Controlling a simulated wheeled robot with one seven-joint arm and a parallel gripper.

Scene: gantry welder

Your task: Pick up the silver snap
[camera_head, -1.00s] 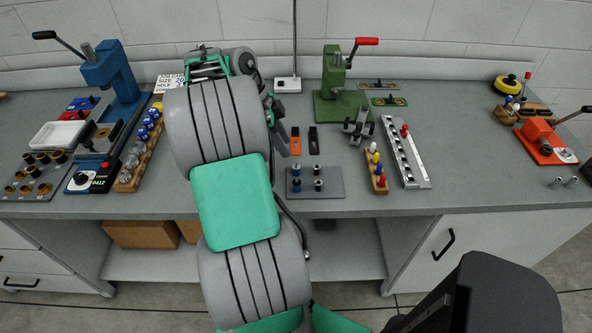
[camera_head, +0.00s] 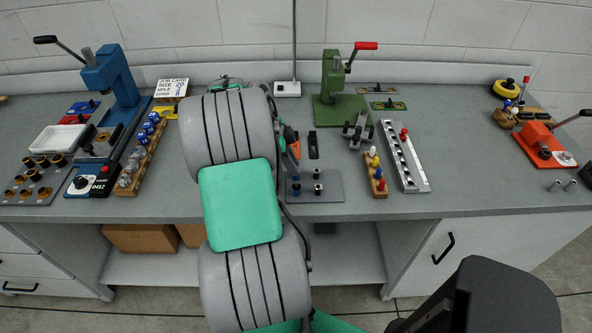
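Several silver round pieces, which look like the silver snaps (camera_head: 133,163), sit in the near part of a wooden rack (camera_head: 143,162) at the left of the bench. Blue round pieces (camera_head: 149,127) fill the far part of the same rack. I cannot tell which silver piece is meant. My arm rises through the middle of the view and bends over the bench, right of the rack. What seems to be the edge of my gripper (camera_head: 291,160) shows right of the arm, near the orange piece. Its fingers are not clear, and it is well apart from the rack.
A blue press (camera_head: 112,75) and a white tray (camera_head: 58,139) stand left of the rack. A grey plate with pegs (camera_head: 325,193), a green press (camera_head: 333,90) and a long metal strip (camera_head: 408,165) are right of my arm. Bare bench lies between rack and arm.

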